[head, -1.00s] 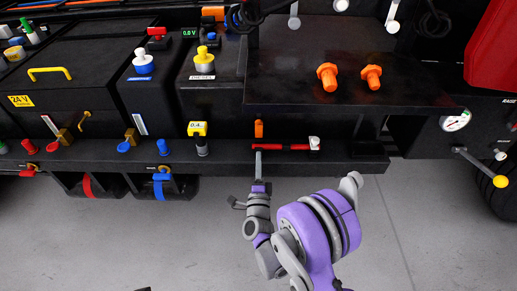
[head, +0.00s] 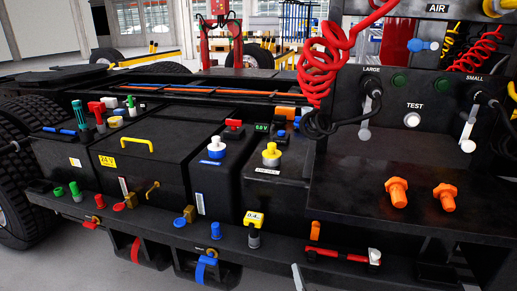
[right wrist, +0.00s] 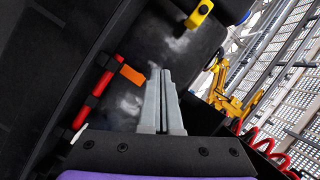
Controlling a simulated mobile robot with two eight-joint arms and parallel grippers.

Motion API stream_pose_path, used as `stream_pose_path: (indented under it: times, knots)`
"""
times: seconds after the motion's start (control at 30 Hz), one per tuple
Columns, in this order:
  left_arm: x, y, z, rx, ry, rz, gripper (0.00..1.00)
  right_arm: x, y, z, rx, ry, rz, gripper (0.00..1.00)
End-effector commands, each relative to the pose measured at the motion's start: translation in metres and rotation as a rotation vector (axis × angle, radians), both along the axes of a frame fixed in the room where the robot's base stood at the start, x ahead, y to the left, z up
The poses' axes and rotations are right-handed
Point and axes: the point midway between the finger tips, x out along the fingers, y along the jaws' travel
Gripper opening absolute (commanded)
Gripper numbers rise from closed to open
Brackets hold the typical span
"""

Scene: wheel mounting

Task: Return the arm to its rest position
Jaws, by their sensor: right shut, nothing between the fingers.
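My right gripper (head: 298,278) shows only as a grey fingertip at the bottom edge of the head view, in front of the truck's lower ledge. In the right wrist view its two grey fingers (right wrist: 161,100) are together with nothing between them. The rest of the right arm is out of the head view. A red bar with a white end (head: 340,255) is on the ledge to the right of the fingertip. The bar also shows in the right wrist view (right wrist: 103,82), left of the fingers and apart from them. My left gripper is not in view.
Black truck boxes (head: 140,160) stand above the ledge (head: 290,252). Two orange bolts (head: 397,192) stand on a dark shelf at the right. Red coiled air hoses (head: 318,75) hang above. A yellow cap (head: 254,220) sits on a post at the ledge.

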Motion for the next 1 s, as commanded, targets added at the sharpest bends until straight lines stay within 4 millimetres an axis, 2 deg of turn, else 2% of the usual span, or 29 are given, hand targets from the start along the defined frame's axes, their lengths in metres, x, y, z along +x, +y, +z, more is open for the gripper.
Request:
stream_pose_path:
  times: [0.17,0.4,0.6,0.77,0.8,0.9,1.0]
  knots:
    - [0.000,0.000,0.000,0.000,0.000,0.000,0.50,-0.050,0.000,-0.006,-0.280,0.226,0.158,0.00]
    - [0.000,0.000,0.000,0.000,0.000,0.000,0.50,-0.147,-0.023,-0.032,-0.614,0.544,0.358,0.00]
    - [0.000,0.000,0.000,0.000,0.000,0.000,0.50,-0.221,-0.047,-0.051,-0.790,0.755,0.481,0.00]
    - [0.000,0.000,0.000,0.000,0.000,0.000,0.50,-0.274,-0.066,-0.061,-0.888,0.903,0.563,0.00]
    - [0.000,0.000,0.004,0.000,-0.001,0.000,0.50,-0.284,-0.069,-0.059,-0.906,0.930,0.577,0.00]
    - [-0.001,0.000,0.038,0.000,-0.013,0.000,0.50,-0.280,-0.068,-0.024,-0.903,0.909,0.569,0.00]
    - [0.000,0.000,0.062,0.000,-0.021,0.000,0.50,-0.279,-0.067,0.000,-0.904,0.901,0.563,0.00]
